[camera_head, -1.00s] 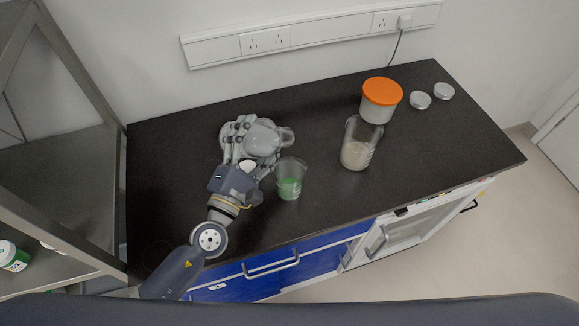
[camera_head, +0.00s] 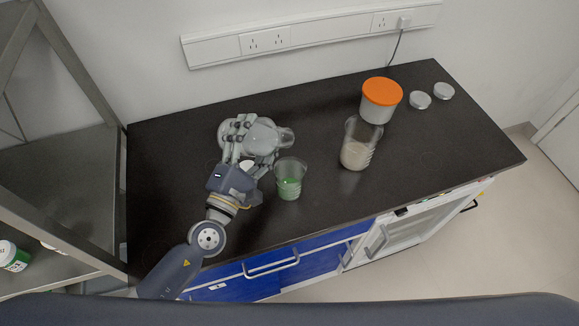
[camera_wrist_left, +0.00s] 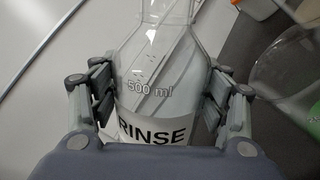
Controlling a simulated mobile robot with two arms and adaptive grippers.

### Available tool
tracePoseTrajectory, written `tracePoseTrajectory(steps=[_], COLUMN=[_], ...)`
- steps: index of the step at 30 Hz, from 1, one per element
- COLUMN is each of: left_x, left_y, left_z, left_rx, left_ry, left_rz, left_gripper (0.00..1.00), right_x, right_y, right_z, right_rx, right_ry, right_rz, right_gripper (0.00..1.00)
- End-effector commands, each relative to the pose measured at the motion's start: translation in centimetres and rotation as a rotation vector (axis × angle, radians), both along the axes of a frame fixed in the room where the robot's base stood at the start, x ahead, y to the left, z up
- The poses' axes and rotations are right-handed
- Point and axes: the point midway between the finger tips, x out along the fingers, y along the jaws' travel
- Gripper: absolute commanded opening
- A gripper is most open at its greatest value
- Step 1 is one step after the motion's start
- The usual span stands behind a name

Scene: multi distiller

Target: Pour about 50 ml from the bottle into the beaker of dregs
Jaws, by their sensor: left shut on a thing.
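My left gripper (camera_head: 243,147) is shut on a clear bottle (camera_head: 263,138) and holds it tilted, its mouth toward the right, above the left part of the bench. In the left wrist view the bottle (camera_wrist_left: 165,75) sits between the fingers and reads "500 ml" and "RINSE". A beaker with green liquid (camera_head: 289,181) stands just right of and nearer than the bottle's mouth; part of it also shows at the right edge of the left wrist view (camera_wrist_left: 288,85). A larger beaker with cloudy beige contents (camera_head: 356,153) stands farther right. Which beaker holds the dregs I cannot tell. My right gripper is not in view.
The black bench top (camera_head: 440,160) is clear at the right front. A tub with an orange lid (camera_head: 381,99) stands behind the beige beaker. Two small silver-lidded items (camera_head: 420,100) are at the back right. A metal shelf (camera_head: 70,170) borders the left side.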

Motion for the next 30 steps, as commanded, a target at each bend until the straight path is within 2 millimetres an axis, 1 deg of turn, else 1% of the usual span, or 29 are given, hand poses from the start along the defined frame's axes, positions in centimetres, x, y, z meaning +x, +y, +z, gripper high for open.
tracePoseTrajectory(steps=[1,6,30], left_x=[0.06,0.08,0.11], left_y=[0.04,0.06,0.14], left_z=[0.36,0.41,0.08], left_rx=[0.002,0.010,0.053], left_ry=[-0.008,-0.012,-0.035], left_rz=[0.001,0.001,0.001], left_gripper=[0.18,0.18,0.18], right_x=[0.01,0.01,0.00], right_y=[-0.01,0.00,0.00], right_z=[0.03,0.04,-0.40], right_rx=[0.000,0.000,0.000], right_ry=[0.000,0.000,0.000], right_rz=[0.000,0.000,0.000], right_gripper=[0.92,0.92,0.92])
